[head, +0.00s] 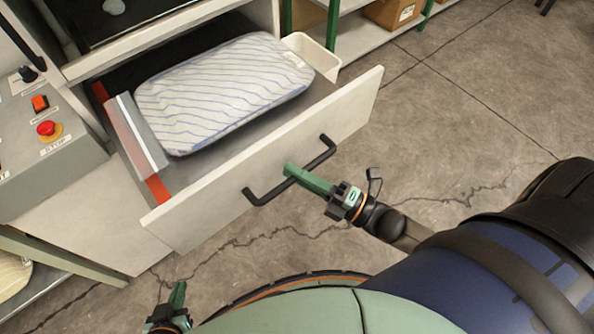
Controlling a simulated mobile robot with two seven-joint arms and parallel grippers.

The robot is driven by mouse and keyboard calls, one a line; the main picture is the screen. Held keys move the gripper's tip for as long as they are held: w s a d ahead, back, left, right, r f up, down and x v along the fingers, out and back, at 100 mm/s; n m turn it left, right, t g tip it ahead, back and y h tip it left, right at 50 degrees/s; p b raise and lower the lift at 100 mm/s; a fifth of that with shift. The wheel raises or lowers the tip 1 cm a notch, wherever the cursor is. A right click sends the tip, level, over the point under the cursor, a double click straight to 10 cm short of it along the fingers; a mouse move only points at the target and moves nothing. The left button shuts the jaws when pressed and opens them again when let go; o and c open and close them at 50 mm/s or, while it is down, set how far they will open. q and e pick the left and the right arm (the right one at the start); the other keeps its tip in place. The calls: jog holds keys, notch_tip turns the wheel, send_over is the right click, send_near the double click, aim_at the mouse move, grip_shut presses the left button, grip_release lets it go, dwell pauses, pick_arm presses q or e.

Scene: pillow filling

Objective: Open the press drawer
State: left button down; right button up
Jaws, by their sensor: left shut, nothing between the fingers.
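The press drawer (262,165) is pulled out, with its pale front panel standing well away from the cabinet. A striped pillow (222,90) lies inside it. A black bar handle (262,194) is fixed to the drawer front. My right gripper (293,172) is at the middle of this handle, with its green fingers closed together across the bar. The hold itself is partly hidden by the fingers. My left gripper (178,295) is low at the bottom left, shut and empty, apart from the drawer.
A grey control panel (50,150) with a red stop button (47,128) stands left of the drawer. A green-framed shelf (345,35) with a cardboard box (392,12) is behind. The concrete floor (470,110) to the right is clear.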

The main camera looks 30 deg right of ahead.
jog(key=o, duration=0.5)
jog(key=shift+c, duration=0.2)
jog(key=b+v, duration=0.1)
jog(key=v, duration=1.1)
jog(key=shift+s+d, duration=0.2)
jog(key=w+a+f+m+g+h+p, duration=0.1)
jog(key=a+f+m+g+h+p, duration=0.2)
jog(key=m, duration=0.9)
jog(key=w+a+f+m+g+h+p, duration=0.2)
jog(key=f+m+h, duration=0.4)
jog(key=m, duration=0.6)
jog(key=shift+w+a+f+g+p, duration=0.15)
jog(key=shift+a+f+g+p, duration=0.3)
jog(key=shift+g, duration=0.45)
